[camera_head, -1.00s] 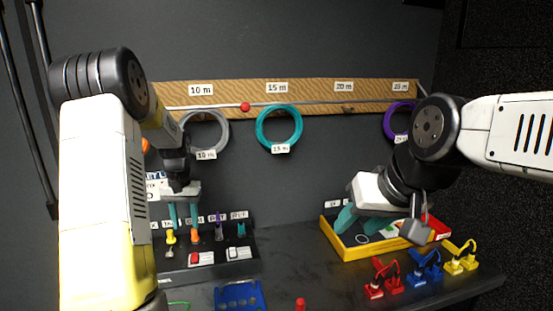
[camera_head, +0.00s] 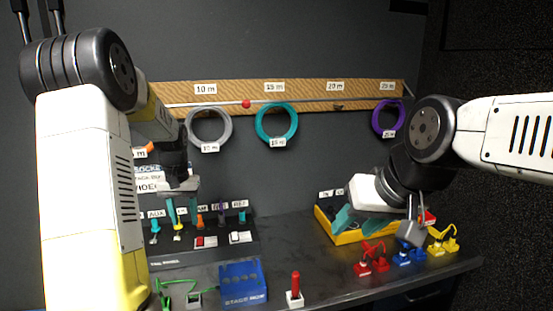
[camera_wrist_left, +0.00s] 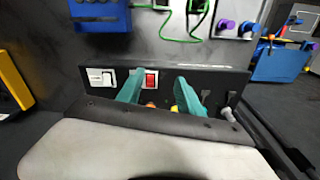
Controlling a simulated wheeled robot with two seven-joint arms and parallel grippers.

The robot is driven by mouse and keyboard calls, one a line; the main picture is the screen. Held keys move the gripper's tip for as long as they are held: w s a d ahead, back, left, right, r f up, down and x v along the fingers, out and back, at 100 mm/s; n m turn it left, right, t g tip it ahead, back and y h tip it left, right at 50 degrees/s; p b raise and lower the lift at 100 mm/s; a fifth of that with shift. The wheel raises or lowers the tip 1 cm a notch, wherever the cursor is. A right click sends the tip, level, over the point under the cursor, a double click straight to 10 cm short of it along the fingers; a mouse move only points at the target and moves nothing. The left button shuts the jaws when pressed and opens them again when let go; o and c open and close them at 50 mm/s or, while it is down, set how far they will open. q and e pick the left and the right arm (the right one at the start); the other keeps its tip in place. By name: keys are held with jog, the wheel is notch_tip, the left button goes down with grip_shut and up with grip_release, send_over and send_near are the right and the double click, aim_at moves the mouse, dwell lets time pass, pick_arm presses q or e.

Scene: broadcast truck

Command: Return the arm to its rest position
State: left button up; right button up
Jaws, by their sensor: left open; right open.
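My left arm comes in from the left, and its gripper (camera_head: 182,212) has two teal fingers held apart over a black tie panel (camera_head: 190,258) with coloured plugs. In the left wrist view the left gripper's fingers (camera_wrist_left: 158,90) stand apart with nothing gripped between them, and a red switch (camera_wrist_left: 151,78) shows behind the gap. My right gripper (camera_head: 362,217) is at the yellow-edged tray (camera_head: 350,238), with teal fingers apart. I cannot tell whether it touches the tray.
A blue box (camera_head: 243,284) and a red handle on a white base (camera_head: 295,287) stand at the front. Red (camera_head: 371,258), blue (camera_head: 408,252) and yellow (camera_head: 443,241) connectors sit at the right. Cable coils, including a teal one (camera_head: 277,123), hang on the back wall.

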pick_arm(q)
jog(key=s+d+r+m+t+h, duration=0.1)
jog(key=s+d+r+t, duration=0.1)
jog(key=s+d+r, duration=0.45)
jog(key=s+d+r+t, duration=0.2)
jog(key=s+d+r, duration=0.1)
jog(key=s+r, duration=0.6)
jog(key=s+d+t+h, duration=0.1)
jog(key=s+d, duration=0.2)
jog(key=s, duration=0.6)
jog(key=shift+s+d+f+t, duration=0.25)
jog(key=shift+s+f+t, duration=0.05)
jog(key=shift+s, duration=0.05)
